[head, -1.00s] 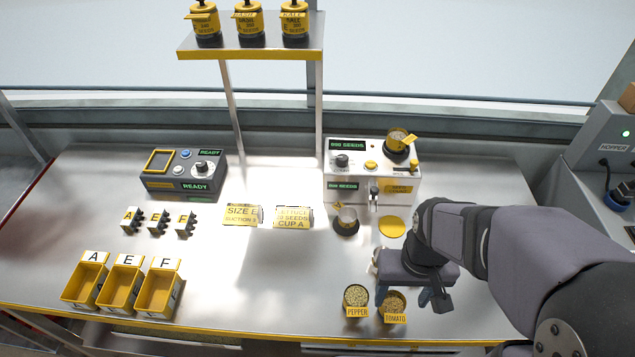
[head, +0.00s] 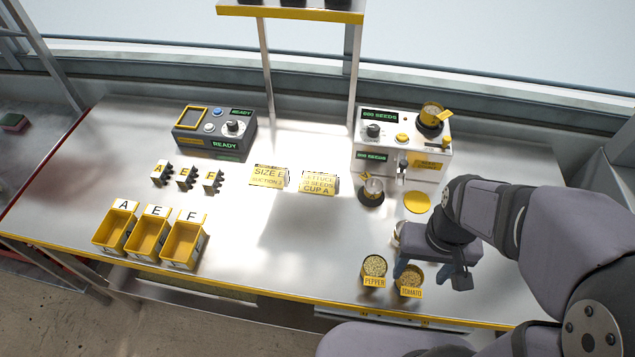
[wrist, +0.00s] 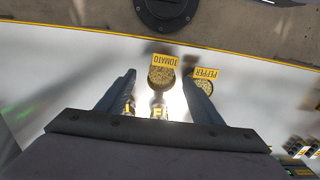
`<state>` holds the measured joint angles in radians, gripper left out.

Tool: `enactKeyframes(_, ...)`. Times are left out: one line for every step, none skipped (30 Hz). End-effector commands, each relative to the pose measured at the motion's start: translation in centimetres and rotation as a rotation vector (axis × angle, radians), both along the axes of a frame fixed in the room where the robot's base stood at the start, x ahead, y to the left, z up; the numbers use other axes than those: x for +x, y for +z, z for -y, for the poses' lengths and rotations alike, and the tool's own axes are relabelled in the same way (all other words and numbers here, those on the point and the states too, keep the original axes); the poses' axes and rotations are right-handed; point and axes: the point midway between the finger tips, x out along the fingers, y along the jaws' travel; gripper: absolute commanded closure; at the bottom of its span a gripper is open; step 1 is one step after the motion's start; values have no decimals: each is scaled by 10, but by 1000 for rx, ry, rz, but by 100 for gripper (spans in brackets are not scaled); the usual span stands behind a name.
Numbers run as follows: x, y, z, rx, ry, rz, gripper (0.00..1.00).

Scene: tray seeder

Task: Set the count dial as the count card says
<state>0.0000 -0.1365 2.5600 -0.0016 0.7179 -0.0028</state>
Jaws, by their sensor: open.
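The count card (head: 319,182), a yellow card reading LETTUCE, SEEDS and CUP A, leans on the bench; its number is too small to read. The white seed counter (head: 400,148) stands behind it to the right. A black dial (head: 373,131) with a light pointer is on its face, below a green SEEDS display (head: 380,116); I cannot read its setting. My gripper (head: 428,274) is open, pointing down over the front right of the bench, well in front of the counter. In the wrist view its fingers (wrist: 161,84) are apart with nothing gripped.
A tomato pot (head: 410,279) and pepper pot (head: 374,267) stand close to my gripper. A yellow disc (head: 416,202) and a cup (head: 373,188) lie before the counter. The bench's middle is clear.

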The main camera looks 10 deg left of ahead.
Motion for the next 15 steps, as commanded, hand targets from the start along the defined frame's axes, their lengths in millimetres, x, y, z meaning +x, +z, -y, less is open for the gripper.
enactKeyframes(0, 0, 0, 0, 0, 0, 40)
enactKeyframes(0, 0, 0, 0, 0, 0, 45)
enactKeyframes(0, 0, 0, 0, 0, 1, 54)
enactKeyframes(1, 0, -1, 2, 0, 4, 57)
enactKeyframes(4, -1, -2, 4, 0, 9, 57)
enactKeyframes(8, -2, -4, 8, -1, 21, 57)
enactKeyframes(13, -2, -6, 13, -1, 35, 57)
enactKeyframes(19, -3, -9, 20, -2, 53, 57)
enactKeyframes(30, -4, -15, 30, -4, 84, 57)
enactKeyframes(41, -5, -20, 41, -7, 113, 57)
enactKeyframes(53, -6, -26, 54, -9, 146, 57)
enactKeyframes(71, -6, -35, 72, -15, 198, 57)
enactKeyframes(86, -6, -43, 88, -21, 242, 57)
enactKeyframes(103, -5, -51, 105, -29, 291, 57)
enactKeyframes(126, -2, -63, 129, -41, 359, 57)
